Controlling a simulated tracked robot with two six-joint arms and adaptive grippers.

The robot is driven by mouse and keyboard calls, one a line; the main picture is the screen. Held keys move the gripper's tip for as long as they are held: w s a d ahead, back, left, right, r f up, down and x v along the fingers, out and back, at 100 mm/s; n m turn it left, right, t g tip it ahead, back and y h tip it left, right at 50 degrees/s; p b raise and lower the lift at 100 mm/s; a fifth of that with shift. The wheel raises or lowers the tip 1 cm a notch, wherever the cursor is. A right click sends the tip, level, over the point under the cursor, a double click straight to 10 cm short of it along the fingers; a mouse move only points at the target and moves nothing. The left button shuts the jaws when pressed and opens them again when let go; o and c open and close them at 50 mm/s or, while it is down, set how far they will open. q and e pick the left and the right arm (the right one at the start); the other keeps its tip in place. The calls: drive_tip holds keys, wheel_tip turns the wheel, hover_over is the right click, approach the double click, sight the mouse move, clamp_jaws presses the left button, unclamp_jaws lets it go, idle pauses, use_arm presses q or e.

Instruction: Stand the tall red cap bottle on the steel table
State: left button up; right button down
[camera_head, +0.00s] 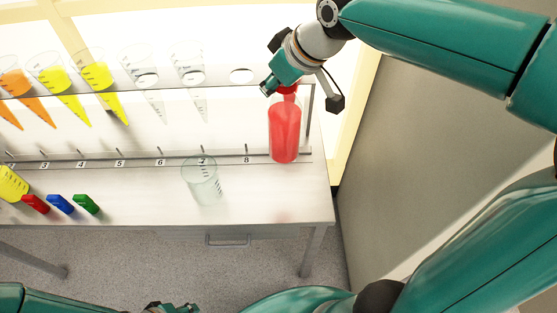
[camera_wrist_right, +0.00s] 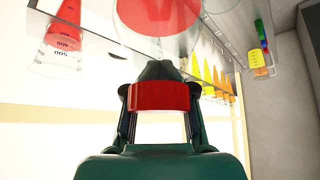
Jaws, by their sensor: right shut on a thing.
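The tall red cap bottle (camera_head: 285,135) hangs upright, full of red, at the right end of the shelf rack. A faint red reflection shows on the table below it, and its base looks clear of the tabletop. My right gripper (camera_head: 287,86) is above it, shut on its red cap. In the right wrist view the red cap (camera_wrist_right: 160,97) sits between the fingers. The steel table (camera_head: 260,205) has bare surface in front of the rack.
A clear beaker (camera_head: 203,180) stands left of the bottle, near number 7. Cones of orange and yellow liquid (camera_head: 100,80) and empty clear cones hang in the rack (camera_head: 215,75). Small red, blue and green blocks (camera_head: 60,204) lie at the left. A grey wall is at the right.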

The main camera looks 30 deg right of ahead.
sight(298, 132)
wheel_tip(298, 132, down, 18)
drive_tip(key=shift+b, duration=0.75)
drive_tip(key=c, duration=1)
unclamp_jaws()
drive_tip(key=shift+f, duration=0.1)
drive_tip(key=shift+o, duration=0.2)
drive_tip(key=shift+d+r, duration=0.1)
drive_tip(key=shift+r, duration=0.2)
drive_tip(key=v, duration=1.1)
drive_tip(key=shift+s+r+p, duration=0.2)
drive_tip(key=shift+s+p, duration=0.05)
drive_tip(key=shift+p, duration=0.1)
